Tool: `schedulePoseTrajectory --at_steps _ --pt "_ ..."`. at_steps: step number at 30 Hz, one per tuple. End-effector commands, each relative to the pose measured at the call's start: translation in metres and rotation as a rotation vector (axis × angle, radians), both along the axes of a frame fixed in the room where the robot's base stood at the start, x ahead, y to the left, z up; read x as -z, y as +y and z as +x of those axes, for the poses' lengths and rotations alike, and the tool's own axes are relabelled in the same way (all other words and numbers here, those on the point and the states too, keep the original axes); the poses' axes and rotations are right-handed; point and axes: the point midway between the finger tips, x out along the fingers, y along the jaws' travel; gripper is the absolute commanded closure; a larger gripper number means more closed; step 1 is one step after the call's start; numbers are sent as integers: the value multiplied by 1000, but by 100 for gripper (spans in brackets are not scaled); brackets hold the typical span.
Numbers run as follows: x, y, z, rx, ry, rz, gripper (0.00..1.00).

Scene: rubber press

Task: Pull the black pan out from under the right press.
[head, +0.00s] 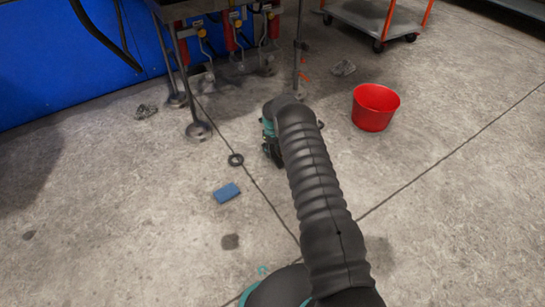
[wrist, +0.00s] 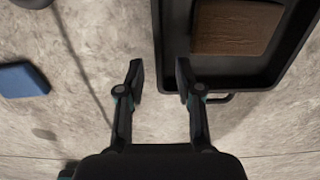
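The black pan (wrist: 240,82) shows at the upper right of the wrist view, with a brown block lying in it. A thin dark handle (wrist: 220,99) sticks out from its near side. My gripper (wrist: 159,78) is open and empty. Its right finger overlaps the pan's near left corner in the picture; I cannot tell whether it touches. Its left finger is over bare floor. The handle lies to the right of both fingers. In the head view my arm hides the pan and most of the gripper. The press frame (head: 185,66) stands at the back.
A red bucket (head: 374,112) stands to the right. A cart (head: 372,18) is at the back right. The floor in front is mostly clear.

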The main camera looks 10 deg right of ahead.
Motion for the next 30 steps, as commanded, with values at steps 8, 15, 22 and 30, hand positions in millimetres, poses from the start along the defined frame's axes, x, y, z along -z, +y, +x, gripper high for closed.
schedulePoseTrajectory --at_steps 8,15,22,30 --pt "-53 0 0 0 -1 -1 65" --pt "-73 0 -1 0 1 0 65" --pt "-75 0 0 0 1 0 65" --pt "-75 0 0 0 1 0 65"
